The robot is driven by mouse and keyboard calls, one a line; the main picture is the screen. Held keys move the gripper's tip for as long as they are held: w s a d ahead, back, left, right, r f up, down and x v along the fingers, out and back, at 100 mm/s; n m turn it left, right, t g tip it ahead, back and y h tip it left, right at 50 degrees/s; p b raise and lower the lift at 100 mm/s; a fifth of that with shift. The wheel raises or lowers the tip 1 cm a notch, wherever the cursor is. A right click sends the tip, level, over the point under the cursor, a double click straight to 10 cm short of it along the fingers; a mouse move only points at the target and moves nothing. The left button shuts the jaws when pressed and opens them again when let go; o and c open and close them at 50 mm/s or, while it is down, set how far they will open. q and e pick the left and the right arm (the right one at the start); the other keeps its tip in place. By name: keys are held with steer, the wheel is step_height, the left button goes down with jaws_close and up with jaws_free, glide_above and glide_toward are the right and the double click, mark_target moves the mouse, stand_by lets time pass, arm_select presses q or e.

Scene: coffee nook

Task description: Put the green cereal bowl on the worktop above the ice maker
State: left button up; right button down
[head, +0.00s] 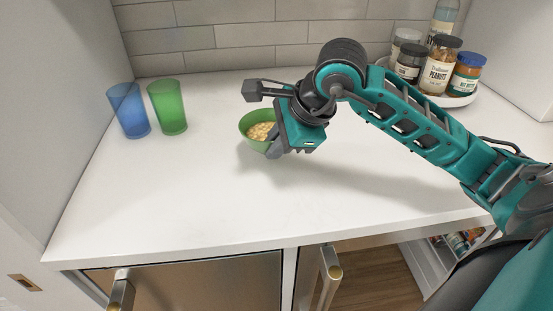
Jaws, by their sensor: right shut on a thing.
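The green cereal bowl (248,118) holds pale yellow cereal and is over the white worktop (190,200), towards the back middle. My right gripper (272,148) is shut on the bowl at its right side and hides part of it. The bowl looks nearly level and on or very close to the worktop; I cannot tell whether it touches. Below the worktop's front edge is a steel appliance front (200,285) with a bar handle at the left. I cannot tell from its face whether it is the ice maker. My left gripper is not in view.
A blue tumbler (129,110) and a green tumbler (168,107) stand left of the bowl. A round white tray (462,100) with several jars and a bottle is at the back right. A tiled wall bounds the back. The front worktop is clear.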

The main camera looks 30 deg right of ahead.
steer(key=shift+f, duration=1.75)
steer(key=shift+f+b, duration=0.15)
steer(key=shift+b, duration=0.2)
steer(key=c, duration=1.2)
jaws_free()
steer(key=shift+o, duration=0.2)
